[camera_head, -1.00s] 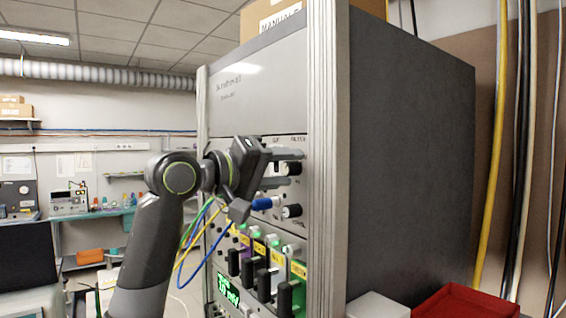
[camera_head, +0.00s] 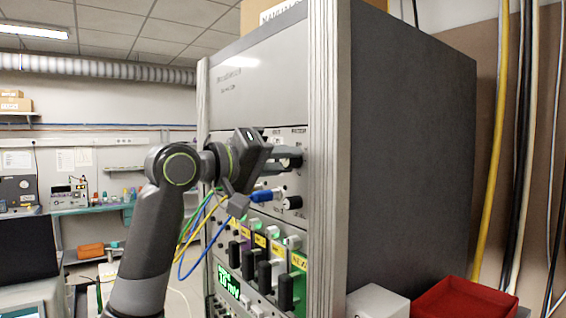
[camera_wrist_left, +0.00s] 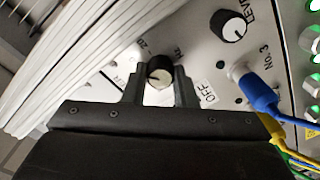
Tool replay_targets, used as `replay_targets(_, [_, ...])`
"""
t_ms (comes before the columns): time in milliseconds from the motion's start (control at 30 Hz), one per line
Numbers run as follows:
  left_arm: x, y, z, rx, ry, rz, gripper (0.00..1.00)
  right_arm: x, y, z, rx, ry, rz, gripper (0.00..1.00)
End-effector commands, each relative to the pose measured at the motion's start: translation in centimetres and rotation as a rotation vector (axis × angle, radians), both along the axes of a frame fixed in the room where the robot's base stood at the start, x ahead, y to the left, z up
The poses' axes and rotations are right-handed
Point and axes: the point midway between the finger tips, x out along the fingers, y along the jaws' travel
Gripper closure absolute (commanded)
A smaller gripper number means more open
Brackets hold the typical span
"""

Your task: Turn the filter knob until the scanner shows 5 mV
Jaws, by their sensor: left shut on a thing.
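The filter knob (camera_wrist_left: 159,72), black with a pale face, sits between the two fingers of my left gripper (camera_wrist_left: 160,88) in the left wrist view. The fingers are shut on it, one on each side. In the head view my left gripper (camera_head: 292,160) reaches the upper panel of the rack, and its fingers mostly hide the knob. The scanner display (camera_head: 229,283) glows green low on the rack; its text ends in mV, but I cannot read the number surely. My right gripper is not in view.
A LEVEL knob (camera_wrist_left: 228,25) and a blue plug (camera_wrist_left: 258,93) are beside the held knob. Blue, yellow and green cables (camera_head: 203,232) hang close under my left wrist. Black-handled modules (camera_head: 264,272) are below. A red tray (camera_head: 464,300) and a grey box (camera_head: 377,303) stand at right.

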Motion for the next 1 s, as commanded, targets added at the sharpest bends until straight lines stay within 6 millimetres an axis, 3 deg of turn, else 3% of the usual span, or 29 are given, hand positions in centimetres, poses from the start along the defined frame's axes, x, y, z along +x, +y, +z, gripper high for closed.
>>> replay_targets(600, [0.0,0.0,-0.2,0.291,-0.397,0.000,0.98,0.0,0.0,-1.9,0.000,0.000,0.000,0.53])
replay_targets(1000, [0.0,0.0,-0.1,0.402,-0.545,0.000,0.98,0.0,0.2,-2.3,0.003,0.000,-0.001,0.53])
